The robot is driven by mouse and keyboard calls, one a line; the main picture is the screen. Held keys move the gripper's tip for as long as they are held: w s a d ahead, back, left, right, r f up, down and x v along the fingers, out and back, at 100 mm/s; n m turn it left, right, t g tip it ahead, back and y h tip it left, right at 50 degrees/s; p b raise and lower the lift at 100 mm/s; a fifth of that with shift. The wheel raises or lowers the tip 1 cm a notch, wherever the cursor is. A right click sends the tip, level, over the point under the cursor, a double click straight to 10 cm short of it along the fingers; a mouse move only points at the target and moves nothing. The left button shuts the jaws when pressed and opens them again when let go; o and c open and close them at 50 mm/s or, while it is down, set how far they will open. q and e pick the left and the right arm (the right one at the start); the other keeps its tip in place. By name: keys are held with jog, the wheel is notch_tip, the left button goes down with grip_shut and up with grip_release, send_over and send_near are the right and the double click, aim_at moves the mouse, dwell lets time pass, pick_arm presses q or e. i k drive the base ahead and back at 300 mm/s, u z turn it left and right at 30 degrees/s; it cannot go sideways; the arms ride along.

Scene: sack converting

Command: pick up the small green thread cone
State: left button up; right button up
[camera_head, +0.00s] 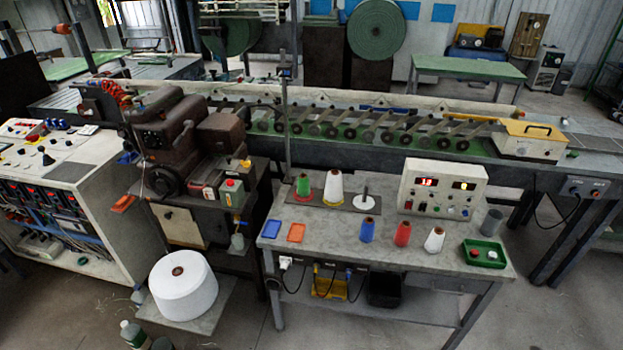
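The small green thread cone (303,186) stands upright toward the back left of the grey work table (335,232). It sits on a dark stand plate (348,203), just left of a larger white cone (333,187). Neither of my grippers is in the head view.
Blue (367,229), red (402,233) and white (434,240) cones stand along the table's front. A control box (441,189) is at the back right, a green tray (484,253) at the right. Blue (271,228) and orange (296,232) pieces lie front left. A sewing machine (180,135) stands left.

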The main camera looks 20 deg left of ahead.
aim_at(302, 189)
jog(key=i, duration=0.1)
jog(key=u, duration=1.1)
